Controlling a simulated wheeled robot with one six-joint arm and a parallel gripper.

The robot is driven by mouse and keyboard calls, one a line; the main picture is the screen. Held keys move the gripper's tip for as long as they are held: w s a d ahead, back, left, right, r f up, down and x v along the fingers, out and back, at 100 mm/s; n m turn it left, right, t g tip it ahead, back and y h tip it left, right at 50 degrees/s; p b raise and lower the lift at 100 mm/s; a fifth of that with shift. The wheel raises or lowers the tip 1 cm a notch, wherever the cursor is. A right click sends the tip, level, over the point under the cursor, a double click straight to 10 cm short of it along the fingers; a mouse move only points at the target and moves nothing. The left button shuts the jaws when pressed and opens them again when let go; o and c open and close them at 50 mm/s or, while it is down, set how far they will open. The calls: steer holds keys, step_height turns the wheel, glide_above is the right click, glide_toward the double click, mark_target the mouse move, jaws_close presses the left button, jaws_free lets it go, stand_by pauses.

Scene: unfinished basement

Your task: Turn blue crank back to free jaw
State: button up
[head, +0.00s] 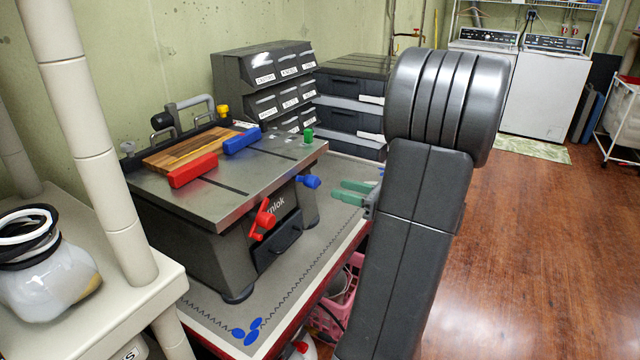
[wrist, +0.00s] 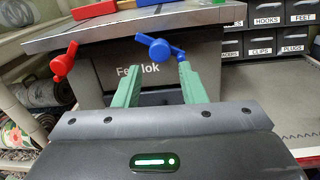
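The blue crank (head: 309,182) sticks out from the front side of the grey machine (head: 180,222), near its right corner. In the wrist view the blue crank (wrist: 158,49) shows just beyond my fingertips, its arm and knob spread sideways. The blue jaw (head: 242,140) lies on the metal top by the right end of a striped wooden board (head: 190,148). My gripper (head: 341,190) has green fingers and is to the right of the crank, with a gap between them. It also shows in the wrist view (wrist: 159,68), fingers apart and nothing between them.
A red crank (head: 263,218) sits left of the blue one, and a red jaw (head: 192,170) lies on the top. A green knob (head: 308,135) stands at the top's right corner. Labelled bins (head: 270,80) and dark drawers (head: 350,105) stand behind. The mat right of the machine is mostly clear.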

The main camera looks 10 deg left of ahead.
mark_target(317, 182)
steer(key=x, duration=0.7)
steer(key=shift+a, duration=0.15)
steer(key=shift+c, duration=0.5)
steer(key=c, duration=0.6)
